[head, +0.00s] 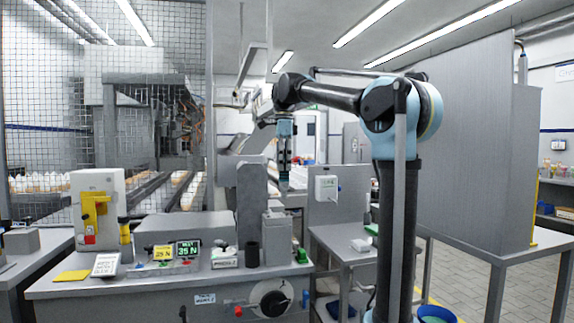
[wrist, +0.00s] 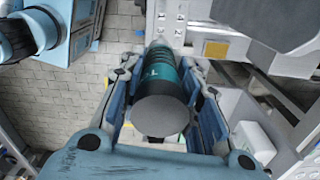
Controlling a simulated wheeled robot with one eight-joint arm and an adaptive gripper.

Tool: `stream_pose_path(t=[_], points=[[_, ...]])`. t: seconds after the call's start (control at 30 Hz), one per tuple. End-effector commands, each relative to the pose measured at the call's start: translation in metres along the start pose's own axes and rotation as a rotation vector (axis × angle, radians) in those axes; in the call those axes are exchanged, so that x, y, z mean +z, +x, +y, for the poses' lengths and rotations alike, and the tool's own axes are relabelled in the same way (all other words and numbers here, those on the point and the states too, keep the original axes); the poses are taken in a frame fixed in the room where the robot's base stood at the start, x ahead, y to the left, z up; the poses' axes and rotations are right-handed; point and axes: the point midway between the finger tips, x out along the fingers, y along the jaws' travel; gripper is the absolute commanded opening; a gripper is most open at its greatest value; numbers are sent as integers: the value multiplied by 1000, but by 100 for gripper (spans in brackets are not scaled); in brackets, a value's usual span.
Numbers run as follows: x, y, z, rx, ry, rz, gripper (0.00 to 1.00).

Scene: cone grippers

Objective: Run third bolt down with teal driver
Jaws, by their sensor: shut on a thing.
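My gripper (head: 284,172) hangs pointing down from my arm, right of the tall grey block in the head view. In the wrist view my gripper (wrist: 163,95) is shut around the teal driver (wrist: 168,75), with a finger on each side. The driver's round grey end faces the camera, and its teal body runs away from it. In the head view the driver is too small to make out clearly. I cannot make out any bolt in either view.
A grey bench (head: 150,285) holds a beige machine (head: 98,208), a green readout (head: 188,249) and a dark cup (head: 253,254). A lower side table (head: 330,240) stands right of it. A tall grey panel (head: 470,150) is at right. Wire mesh (head: 50,110) fences the left.

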Motion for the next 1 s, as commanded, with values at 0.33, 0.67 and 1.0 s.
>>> stream_pose_path(t=[0.33, 0.67, 1.0], points=[[-15, 25, -3, 0, 21, 0, 3], [-17, 46, -3, 0, 23, 0, 3], [-17, 50, -2, 0, 22, 0, 3]])
